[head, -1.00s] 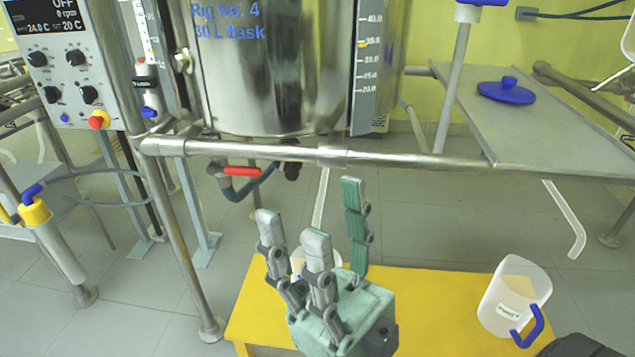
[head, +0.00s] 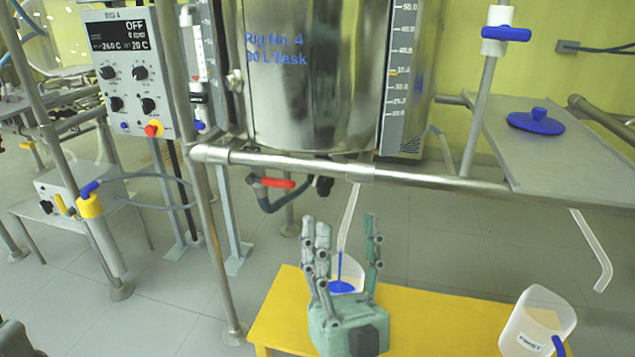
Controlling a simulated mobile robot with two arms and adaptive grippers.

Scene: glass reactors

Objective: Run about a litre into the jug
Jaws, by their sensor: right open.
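A clear jug (head: 352,272) stands on the yellow bench under the clear outlet tube (head: 349,220) of the steel flask (head: 310,105). A thin blue line runs from the tube's end to a blue patch (head: 342,287) in the jug, which looks like liquid flowing in. My right gripper (head: 345,228) is open and empty, fingers up, in front of the jug and hiding part of it. The drain valve's red handle (head: 272,183) lies level under the flask, apart from my gripper. I cannot read the jug's fill level. My left gripper is not in view.
A second, labelled jug (head: 537,322) with a blue handle stands at the right end of the yellow bench (head: 430,325). A steel rail (head: 420,178) crosses above. A grey shelf (head: 575,160) carries a blue lid (head: 537,122). The control box (head: 127,75) reads OFF.

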